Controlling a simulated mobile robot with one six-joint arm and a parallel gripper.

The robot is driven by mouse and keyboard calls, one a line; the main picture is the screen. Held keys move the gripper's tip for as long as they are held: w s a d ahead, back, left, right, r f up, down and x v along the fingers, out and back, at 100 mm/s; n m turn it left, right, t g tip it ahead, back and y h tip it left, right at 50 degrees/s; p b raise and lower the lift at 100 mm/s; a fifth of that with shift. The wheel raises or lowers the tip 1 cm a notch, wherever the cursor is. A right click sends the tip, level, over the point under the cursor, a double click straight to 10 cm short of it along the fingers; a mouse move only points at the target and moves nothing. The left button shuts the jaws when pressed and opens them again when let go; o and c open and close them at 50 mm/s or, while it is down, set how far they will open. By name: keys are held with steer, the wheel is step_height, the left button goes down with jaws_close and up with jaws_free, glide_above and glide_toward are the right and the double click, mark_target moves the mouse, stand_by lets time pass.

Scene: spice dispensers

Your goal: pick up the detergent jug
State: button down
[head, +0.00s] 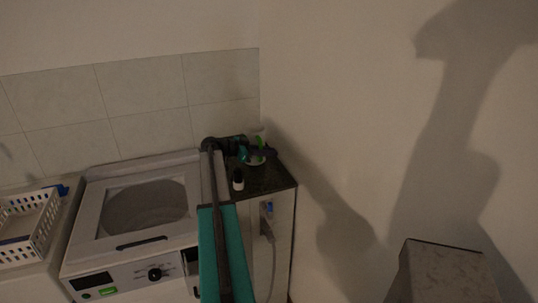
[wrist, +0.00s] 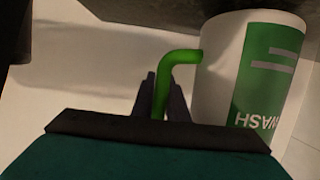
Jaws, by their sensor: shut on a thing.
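The detergent jug (wrist: 222,75) is white with a green label reading "WASH", upside down in the wrist view. Its green handle (wrist: 182,57) bends out to the left. My gripper (wrist: 163,92) is shut on this handle, one finger on each side. In the head view the jug (head: 257,160) shows small and partly hidden at the back of a dark-topped cabinet, with my gripper (head: 249,152) at it. I cannot tell whether its base touches the top.
The dark cabinet top (head: 270,180) sits in the corner against the walls. A small dark bottle with a white base (head: 238,180) stands near its left edge. A washing machine (head: 140,250) is to the left, then a white basket (head: 45,230).

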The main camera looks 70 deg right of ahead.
step_height(320, 180, up, 9)
steer(key=b, duration=0.3)
steer(key=shift+f, duration=0.15)
stand_by(0.6)
stand_by(0.7)
steer(key=shift+w, duration=0.1)
